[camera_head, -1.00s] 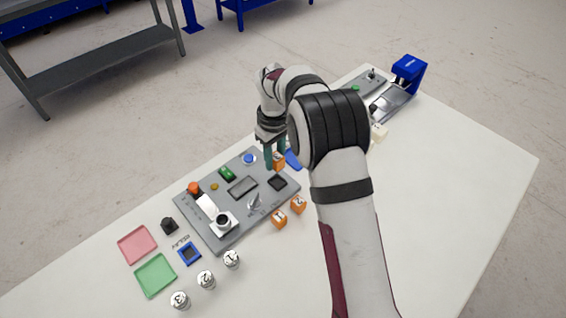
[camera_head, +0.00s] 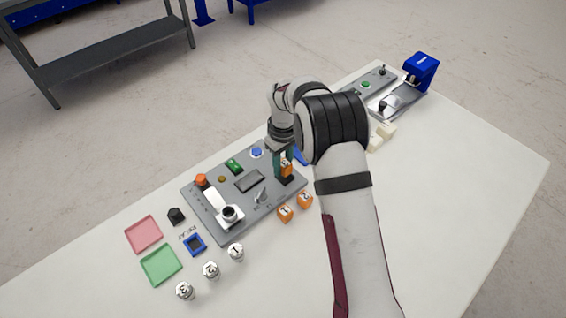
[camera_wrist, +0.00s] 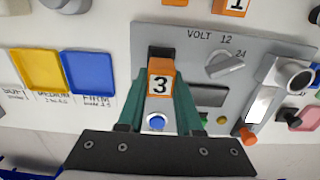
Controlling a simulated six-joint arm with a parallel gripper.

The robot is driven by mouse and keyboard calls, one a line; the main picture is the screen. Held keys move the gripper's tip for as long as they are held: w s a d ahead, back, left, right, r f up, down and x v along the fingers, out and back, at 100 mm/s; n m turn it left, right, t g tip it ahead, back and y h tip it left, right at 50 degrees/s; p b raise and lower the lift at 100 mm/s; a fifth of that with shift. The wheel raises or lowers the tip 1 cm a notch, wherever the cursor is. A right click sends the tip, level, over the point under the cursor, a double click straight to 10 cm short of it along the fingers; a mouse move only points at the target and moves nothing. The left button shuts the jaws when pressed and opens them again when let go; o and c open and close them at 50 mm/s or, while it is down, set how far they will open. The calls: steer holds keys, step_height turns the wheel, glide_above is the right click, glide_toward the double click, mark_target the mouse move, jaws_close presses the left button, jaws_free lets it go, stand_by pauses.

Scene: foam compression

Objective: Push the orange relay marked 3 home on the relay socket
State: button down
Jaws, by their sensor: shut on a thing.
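The orange relay marked 3 (camera_head: 287,169) is held upright between my gripper's (camera_head: 284,173) teal fingers. In the wrist view the relay (camera_wrist: 160,84) shows its white 3 label, with my gripper (camera_wrist: 161,92) shut on its sides. The black relay socket (camera_head: 292,181) is on the grey panel, directly below the relay in the head view. In the wrist view part of the dark socket (camera_wrist: 160,53) shows just beyond the relay's edge. The relay covers the rest, and I cannot tell whether it touches the socket or how deep it sits.
The grey panel (camera_head: 221,184) also carries a voltage knob (camera_wrist: 225,64), a blue button (camera_wrist: 157,122) and a lever. Two other orange relays (camera_head: 305,199) (camera_head: 285,213) stand on the table in front of it. Yellow (camera_wrist: 39,69) and blue (camera_wrist: 90,77) trays lie beside the panel.

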mark_target(283, 162)
steer(key=shift+f, duration=1)
stand_by(1.3)
steer(key=c, duration=0.5)
jaws_free()
step_height(283, 162, up, 16)
steer(key=r, duration=0.1)
steer(key=s+d+r+m, duration=0.4)
steer(key=s+d+r, duration=0.1)
steer(key=s, duration=0.4)
steer(key=s+d+f+m, duration=0.1)
steer(key=s+m, duration=0.2)
steer(key=s, duration=0.5)
steer(key=s+d+f+m+y, duration=0.1)
steer(key=s+m, duration=0.3)
steer(key=s, duration=0.5)
steer(key=s+d+f+m, duration=0.1)
steer(key=s+d+m, duration=0.2)
steer(key=s, duration=0.5)
steer(key=shift+s+d+m+y, duration=0.15)
steer(key=shift+d+m+y, duration=0.15)
steer(key=shift+y, duration=0.1)
